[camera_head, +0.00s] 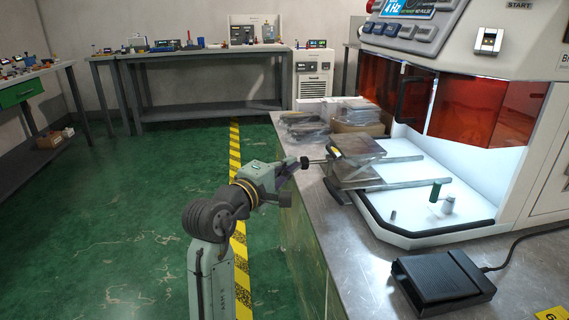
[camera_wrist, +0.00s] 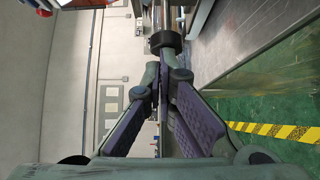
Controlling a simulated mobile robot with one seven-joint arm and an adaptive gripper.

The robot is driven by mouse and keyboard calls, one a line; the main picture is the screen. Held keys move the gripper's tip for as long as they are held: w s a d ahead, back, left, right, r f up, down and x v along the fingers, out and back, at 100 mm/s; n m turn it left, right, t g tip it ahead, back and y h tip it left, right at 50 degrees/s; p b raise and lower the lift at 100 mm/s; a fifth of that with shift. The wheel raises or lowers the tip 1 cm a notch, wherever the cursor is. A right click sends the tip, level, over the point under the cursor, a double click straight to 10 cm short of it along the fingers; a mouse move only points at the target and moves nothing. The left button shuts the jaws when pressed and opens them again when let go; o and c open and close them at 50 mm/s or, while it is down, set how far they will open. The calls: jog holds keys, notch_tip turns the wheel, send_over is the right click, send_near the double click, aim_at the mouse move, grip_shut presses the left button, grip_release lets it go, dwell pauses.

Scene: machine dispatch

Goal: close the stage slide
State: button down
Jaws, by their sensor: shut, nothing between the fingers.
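The stage slide (camera_head: 352,174) is a grey metal plate assembly drawn out to the left on two rails (camera_head: 408,184) that run into the machine's white, lit bay. A thin rod points left from it and ends in a black knob (camera_head: 304,162). My gripper (camera_head: 296,166) is at the knob, beyond the bench's left edge. In the wrist view my gripper (camera_wrist: 163,72) has its fingertips together, with nothing between them. The black knob (camera_wrist: 166,40) sits just beyond the tips; I cannot tell whether they touch.
The machine (camera_head: 455,40) has orange windows above the bay. A green-topped post (camera_head: 435,192) and small cylinders stand in the bay. A black pedal (camera_head: 440,277) lies on the metal bench at front right. Clear packages (camera_head: 303,124) lie behind the slide. Green floor is free at left.

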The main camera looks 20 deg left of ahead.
aim_at(350, 170)
jog(key=w+d+p, duration=0.2)
jog(key=w+d, duration=0.1)
jog(key=d, duration=0.1)
jog(key=w+d+p, duration=0.2)
jog(key=d, duration=0.2)
jog(key=w+d+p, duration=0.2)
jog(key=w+d, duration=0.1)
jog(key=d, duration=0.2)
jog(key=shift+w+d+p, duration=0.1)
jog(key=shift+w+p, duration=0.25)
jog(key=shift+p, duration=0.05)
